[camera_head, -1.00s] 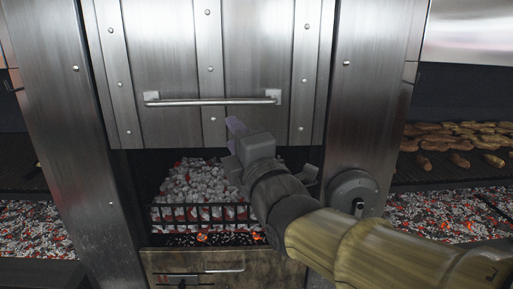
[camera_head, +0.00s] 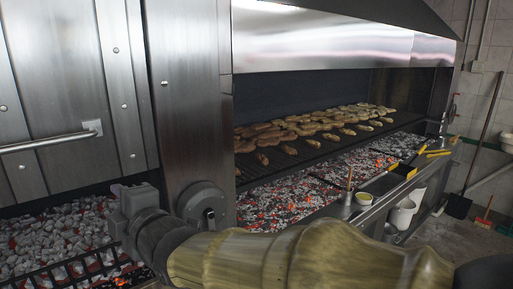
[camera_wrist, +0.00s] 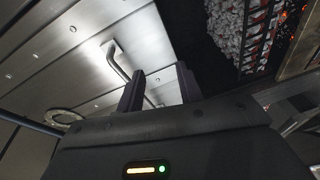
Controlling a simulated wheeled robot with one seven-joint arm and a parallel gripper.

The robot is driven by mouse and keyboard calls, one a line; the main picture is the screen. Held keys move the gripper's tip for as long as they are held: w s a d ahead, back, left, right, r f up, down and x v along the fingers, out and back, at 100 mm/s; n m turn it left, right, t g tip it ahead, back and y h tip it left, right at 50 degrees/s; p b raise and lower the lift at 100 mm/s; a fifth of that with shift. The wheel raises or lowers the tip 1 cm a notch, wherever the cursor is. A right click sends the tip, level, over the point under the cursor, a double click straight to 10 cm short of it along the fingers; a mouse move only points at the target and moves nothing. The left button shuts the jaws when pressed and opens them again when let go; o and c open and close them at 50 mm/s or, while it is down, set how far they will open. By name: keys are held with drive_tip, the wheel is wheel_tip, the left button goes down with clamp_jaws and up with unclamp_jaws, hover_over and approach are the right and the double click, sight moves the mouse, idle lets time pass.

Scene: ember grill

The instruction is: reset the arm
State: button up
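My gripper (camera_head: 122,192) is at the lower left of the head view, in front of the coal opening below a steel door. In the wrist view its two dark fingers (camera_wrist: 160,88) stand apart with nothing between them. The steel door (camera_head: 60,90) has a bar handle (camera_head: 50,143), which also shows beyond the fingers in the wrist view (camera_wrist: 118,60). The gripper is clear of the handle. My arm stretches across the bottom of the head view.
Glowing coals (camera_head: 50,235) fill the opening at left. A long grill (camera_head: 310,150) with browned food lies over more coals at right. A tray (camera_head: 385,183), white buckets (camera_head: 403,213) and a shovel (camera_head: 458,205) stand further right. Floor shows at far right.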

drive_tip(key=w+d+f+m+g+h+p, duration=0.1)
drive_tip(key=w+d+f+m+h, duration=0.35)
drive_tip(key=d+f+m, duration=0.6)
drive_tip(key=w+d+f+m+g+h+p, duration=0.1)
drive_tip(key=w+d+f+m+h, duration=0.45)
drive_tip(key=d, duration=0.95)
drive_tip(key=s+d+f+m+g+h, duration=0.2)
drive_tip(key=s+d+f+m+g, duration=0.1)
drive_tip(key=s+d+f+m, duration=0.2)
drive_tip(key=s+d+f+m+g+h, duration=0.1)
drive_tip(key=s+d+f+m+g, duration=0.1)
drive_tip(key=s+d+f+m, duration=0.3)
drive_tip(key=s+d+f, duration=0.1)
drive_tip(key=s+d, duration=0.3)
drive_tip(key=d, duration=0.3)
drive_tip(key=shift+s+d+f+g+h+p, duration=0.3)
drive_tip(key=shift+s+f+g+h+p, duration=0.05)
drive_tip(key=shift+g+h+p, duration=0.05)
drive_tip(key=shift+w, duration=0.15)
